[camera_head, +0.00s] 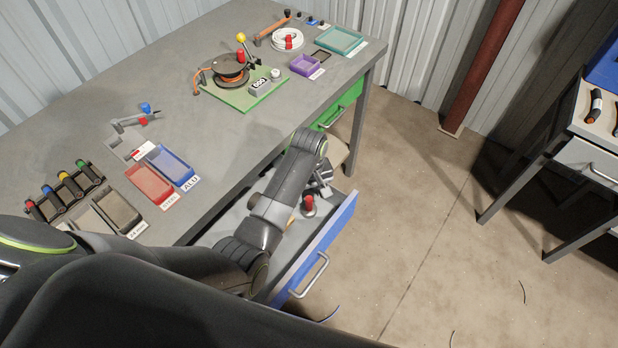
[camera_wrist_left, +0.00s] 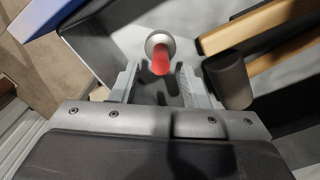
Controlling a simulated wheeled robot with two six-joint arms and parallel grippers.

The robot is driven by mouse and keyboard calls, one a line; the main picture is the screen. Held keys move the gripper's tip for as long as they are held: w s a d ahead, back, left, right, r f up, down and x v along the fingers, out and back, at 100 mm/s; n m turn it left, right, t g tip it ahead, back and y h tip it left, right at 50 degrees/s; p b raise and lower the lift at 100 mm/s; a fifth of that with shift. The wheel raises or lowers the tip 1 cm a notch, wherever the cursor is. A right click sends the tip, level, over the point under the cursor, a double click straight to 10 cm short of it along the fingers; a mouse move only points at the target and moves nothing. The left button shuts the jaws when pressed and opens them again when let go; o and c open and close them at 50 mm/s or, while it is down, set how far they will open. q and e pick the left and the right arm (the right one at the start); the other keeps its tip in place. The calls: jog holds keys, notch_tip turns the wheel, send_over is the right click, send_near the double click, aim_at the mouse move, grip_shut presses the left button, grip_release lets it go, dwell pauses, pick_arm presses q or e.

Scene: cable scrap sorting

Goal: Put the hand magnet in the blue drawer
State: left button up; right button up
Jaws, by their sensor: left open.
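The hand magnet (camera_head: 309,203), with a red grip and a round metal base, stands in the open blue drawer (camera_head: 335,222). In the left wrist view the hand magnet (camera_wrist_left: 160,57) shows just beyond and between the fingertips. My left gripper (camera_head: 321,187) is over the drawer, partly hidden behind its own wrist. In the left wrist view the jaws of this gripper (camera_wrist_left: 158,85) are apart, with nothing clamped between them. My right gripper is not in view.
Wooden-handled tools (camera_wrist_left: 265,25) and a dark cylinder (camera_wrist_left: 229,82) lie close beside the magnet. A green drawer (camera_head: 345,102) is farther along the bench (camera_head: 200,40). Trays, a cable spool (camera_head: 231,68) and connectors occupy the benchtop. The floor to the right is mostly clear.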

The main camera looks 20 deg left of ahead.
pick_arm(q)
notch_tip(320, 180, up, 7)
jog(key=shift+f, duration=0.1)
dwell(0.7)
